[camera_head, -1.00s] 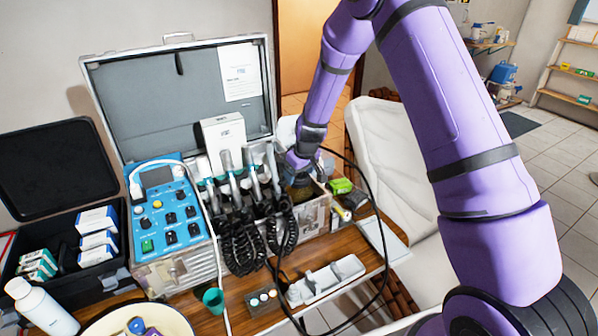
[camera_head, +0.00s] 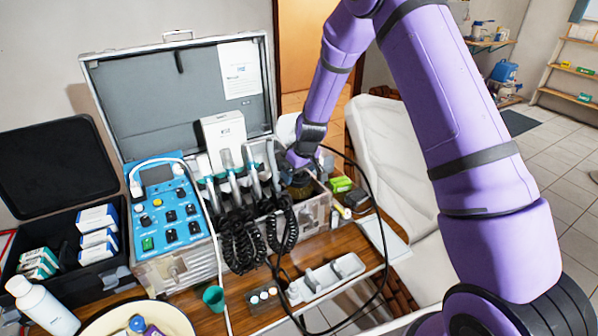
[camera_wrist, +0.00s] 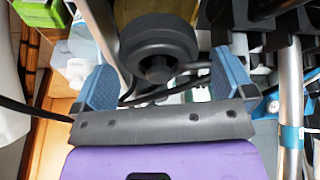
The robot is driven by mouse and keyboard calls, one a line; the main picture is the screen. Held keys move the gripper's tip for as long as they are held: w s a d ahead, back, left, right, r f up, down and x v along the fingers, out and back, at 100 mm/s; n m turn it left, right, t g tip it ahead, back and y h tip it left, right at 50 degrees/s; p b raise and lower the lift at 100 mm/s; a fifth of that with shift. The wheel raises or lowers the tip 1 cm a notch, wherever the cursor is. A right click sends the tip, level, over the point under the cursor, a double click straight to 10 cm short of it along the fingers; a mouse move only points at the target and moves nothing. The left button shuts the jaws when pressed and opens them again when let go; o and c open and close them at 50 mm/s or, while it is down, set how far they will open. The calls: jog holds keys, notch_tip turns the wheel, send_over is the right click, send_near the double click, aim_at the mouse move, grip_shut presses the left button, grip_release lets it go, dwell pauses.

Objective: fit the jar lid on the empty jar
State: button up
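In the wrist view a black round lid with a small raised knob (camera_wrist: 160,48) sits against an amber glass jar body (camera_wrist: 150,12). My gripper (camera_wrist: 166,82) is open, its two blue fingertips spread on either side of the black lid with gaps showing. In the head view my gripper (camera_head: 301,160) is low in the back right of the open case, right above a dark olive jar (camera_head: 301,187). My wrist hides much of the jar's top. I cannot tell which jar is the empty one.
Handpieces with coiled black cords (camera_head: 242,235) crowd the left of my gripper. A green box (camera_head: 341,184) and small containers stand to the right. A black cable loops in front. A white tray (camera_head: 333,276) lies on the wooden table. A white chair (camera_head: 392,160) is behind.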

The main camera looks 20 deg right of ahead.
jog(key=v, duration=1)
jog(key=shift+r, duration=0.4)
jog(key=s+d+r+m+t, duration=0.1)
jog(key=s+r, duration=0.7)
jog(key=r, duration=0.2)
jog(key=s+d+r+m, duration=0.1)
jog(key=s+d+r, duration=0.1)
jog(key=s+r, duration=0.7)
jog(key=s+d+r+m, duration=0.1)
jog(key=s+r, duration=0.2)
jog(key=s, duration=0.7)
jog(key=s+d+r+m+t+h, duration=0.1)
jog(key=s+r, duration=0.3)
jog(key=s, duration=0.7)
jog(key=shift+s+d+m, duration=0.25)
jog(key=shift+d+m, duration=0.1)
jog(key=shift+m, duration=0.05)
